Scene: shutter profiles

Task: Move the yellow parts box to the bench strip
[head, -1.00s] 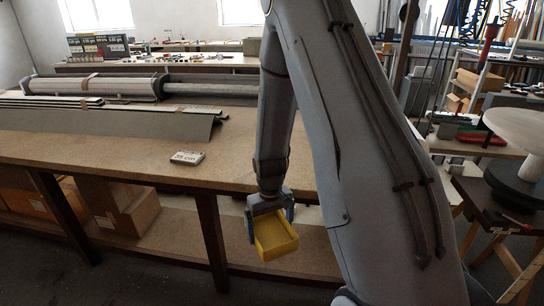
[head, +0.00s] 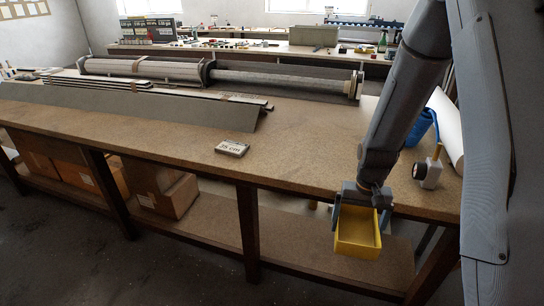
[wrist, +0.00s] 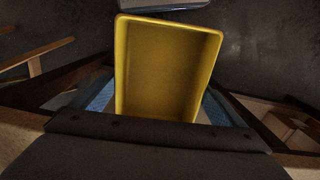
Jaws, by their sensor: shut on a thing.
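The yellow parts box (head: 357,247) is an open-topped tray and looks empty. My gripper (head: 362,202) is shut on it and holds it in front of the workbench edge, at about the height of the bench top or below. In the wrist view the yellow parts box (wrist: 168,70) fills the middle, with my blue-sided fingers partly showing on either side. The bench strip could be the bare front part of the wooden bench top (head: 180,133); I cannot tell its exact bounds.
A small labelled block (head: 232,148) lies on the bench. Long grey profiles (head: 130,107) and a roller (head: 280,80) lie behind it. A gauge-like device (head: 428,170) and a blue container (head: 420,127) stand at the right end. Cardboard boxes (head: 165,190) sit on the lower shelf.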

